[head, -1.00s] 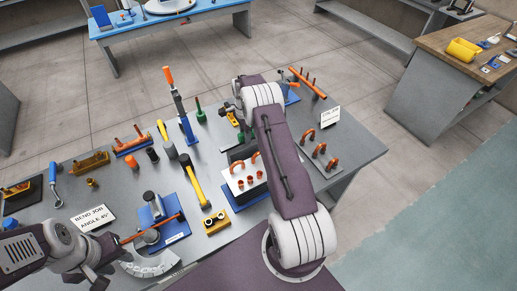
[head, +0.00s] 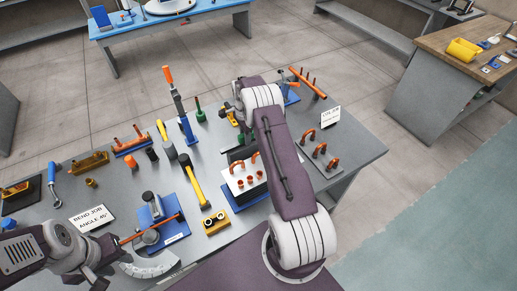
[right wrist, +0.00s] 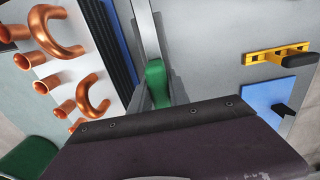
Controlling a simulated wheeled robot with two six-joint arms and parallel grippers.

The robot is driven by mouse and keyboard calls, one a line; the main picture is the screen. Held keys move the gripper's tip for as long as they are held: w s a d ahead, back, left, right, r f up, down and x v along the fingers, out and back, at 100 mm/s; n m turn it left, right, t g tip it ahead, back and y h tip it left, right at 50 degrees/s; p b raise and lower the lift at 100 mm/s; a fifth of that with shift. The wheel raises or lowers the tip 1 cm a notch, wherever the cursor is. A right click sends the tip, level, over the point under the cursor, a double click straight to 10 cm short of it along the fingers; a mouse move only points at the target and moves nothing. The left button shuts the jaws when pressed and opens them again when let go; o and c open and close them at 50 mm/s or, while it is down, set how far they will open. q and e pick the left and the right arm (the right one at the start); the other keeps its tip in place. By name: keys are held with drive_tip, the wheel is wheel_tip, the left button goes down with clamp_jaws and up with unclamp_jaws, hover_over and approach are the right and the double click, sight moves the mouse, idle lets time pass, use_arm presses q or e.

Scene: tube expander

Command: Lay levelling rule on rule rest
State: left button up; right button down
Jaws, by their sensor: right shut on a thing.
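My right gripper (right wrist: 160,98) is shut on the green grip of a flat steel strip (right wrist: 145,30), which I take to be the levelling rule. The strip runs away from the fingers toward the top of the right wrist view. In the head view my right arm hides most of that gripper and the strip. I cannot pick out the rule rest for certain; a yellow slotted holder (right wrist: 280,55) lies to the right of the strip in the right wrist view. My left gripper (head: 103,278) is low at the left in the head view, its fingers unclear.
A white plate with copper bends (head: 243,178) stands by my right arm. A blue bending tool (head: 158,222), a yellow-handled tool (head: 194,182) and a yellow two-hole block (head: 214,222) lie left of it. Copper hooks (head: 318,150) stand at the right. Bare bench shows between them.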

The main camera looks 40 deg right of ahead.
drive_tip(key=shift+f+b, duration=0.35)
drive_tip(key=shift+f, duration=0.1)
idle(0.7)
drive_tip(key=c, duration=1.2)
unclamp_jaws()
drive_tip(key=shift+o, duration=0.2)
drive_tip(key=shift+r+p, duration=2)
drive_tip(key=shift+r, duration=1.05)
